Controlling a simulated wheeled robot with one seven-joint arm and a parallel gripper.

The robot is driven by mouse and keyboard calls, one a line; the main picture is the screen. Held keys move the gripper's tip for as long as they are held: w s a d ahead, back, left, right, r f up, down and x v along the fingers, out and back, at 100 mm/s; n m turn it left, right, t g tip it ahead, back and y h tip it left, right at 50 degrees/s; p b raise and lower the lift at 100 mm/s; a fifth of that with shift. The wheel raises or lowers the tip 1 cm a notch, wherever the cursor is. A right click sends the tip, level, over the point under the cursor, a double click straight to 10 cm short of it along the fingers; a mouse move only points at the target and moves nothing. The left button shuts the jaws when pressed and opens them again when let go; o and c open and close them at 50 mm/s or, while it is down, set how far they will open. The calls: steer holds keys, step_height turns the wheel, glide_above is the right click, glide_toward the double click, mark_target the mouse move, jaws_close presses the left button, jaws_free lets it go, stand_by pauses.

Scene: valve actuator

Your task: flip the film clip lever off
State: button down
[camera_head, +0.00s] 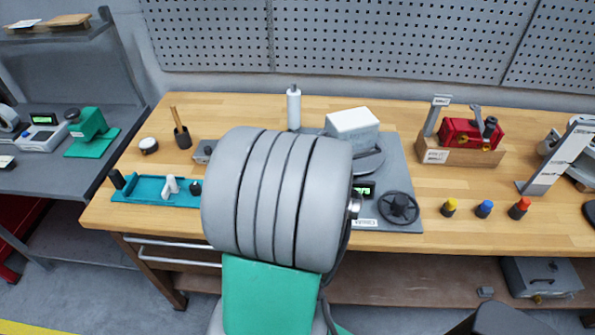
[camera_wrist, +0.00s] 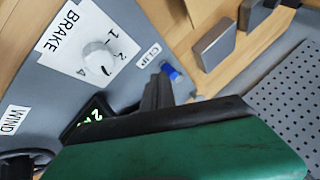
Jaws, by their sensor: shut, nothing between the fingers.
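In the wrist view a small lever with a blue tip (camera_wrist: 172,72) stands beside the white CLIP label (camera_wrist: 148,54) on the grey panel (camera_wrist: 150,20). My gripper (camera_wrist: 158,88) is shut and empty, with its dark fingers close to the blue tip. I cannot tell whether they touch it. The lower part of the lever is hidden behind the fingers. In the head view my arm hides the gripper and the lever. The panel shows there (camera_head: 405,165) to the right of my arm.
A white BRAKE dial (camera_wrist: 98,55), a WIND label (camera_wrist: 14,119) and a lit display (camera_wrist: 88,118) are near the gripper. In the head view a black handwheel (camera_head: 399,207) and a white box (camera_head: 352,123) are on the unit. Yellow, blue and red knobs (camera_head: 485,209) stand right of it.

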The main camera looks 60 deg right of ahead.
steer(key=p+v, duration=0.3)
steer(key=v, duration=0.3)
steer(key=shift+w+a, duration=0.15)
steer(key=shift+a, duration=0.15)
